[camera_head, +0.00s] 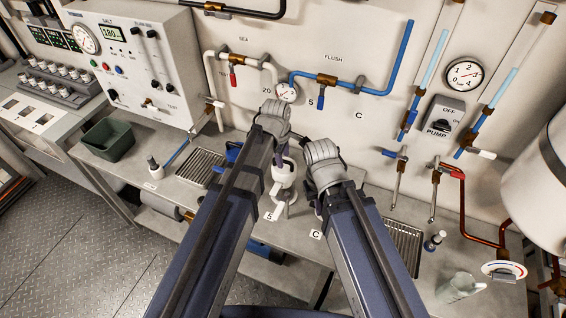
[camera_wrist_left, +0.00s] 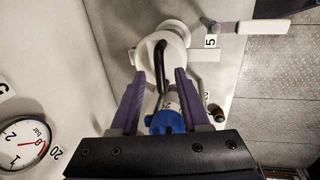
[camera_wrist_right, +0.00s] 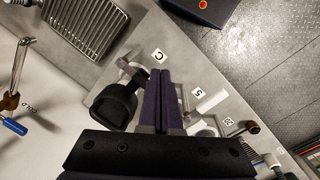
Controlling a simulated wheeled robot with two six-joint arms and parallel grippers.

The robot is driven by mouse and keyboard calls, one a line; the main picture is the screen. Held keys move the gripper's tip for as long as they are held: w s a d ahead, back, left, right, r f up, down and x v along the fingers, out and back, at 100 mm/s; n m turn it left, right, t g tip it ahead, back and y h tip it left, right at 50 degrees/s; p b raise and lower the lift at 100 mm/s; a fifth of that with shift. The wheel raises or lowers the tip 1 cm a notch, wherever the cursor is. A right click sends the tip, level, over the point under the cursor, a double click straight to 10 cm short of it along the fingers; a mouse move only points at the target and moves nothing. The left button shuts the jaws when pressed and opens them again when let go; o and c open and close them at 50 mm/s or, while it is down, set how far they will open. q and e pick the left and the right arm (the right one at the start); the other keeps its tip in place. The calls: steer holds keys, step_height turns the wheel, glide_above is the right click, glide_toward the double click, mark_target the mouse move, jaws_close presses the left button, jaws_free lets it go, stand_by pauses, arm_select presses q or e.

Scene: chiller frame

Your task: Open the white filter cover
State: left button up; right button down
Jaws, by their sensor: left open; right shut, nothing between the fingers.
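My right gripper (camera_wrist_right: 165,73) is shut and empty, next to a black cup-shaped part (camera_wrist_right: 112,106) and near the label C.
A blue-ended part (camera_wrist_left: 167,122) shows between the left fingers. A gauge (camera_wrist_left: 28,142) is on the wall. Drain grates (camera_head: 203,166) and a small bottle (camera_head: 434,241) are on the bench. The floor at left is clear.

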arm_select(q)
steer(key=shift+f, duration=0.1)
steer(key=shift+c, duration=0.2)
jaws_close()
stand_by(1.3)
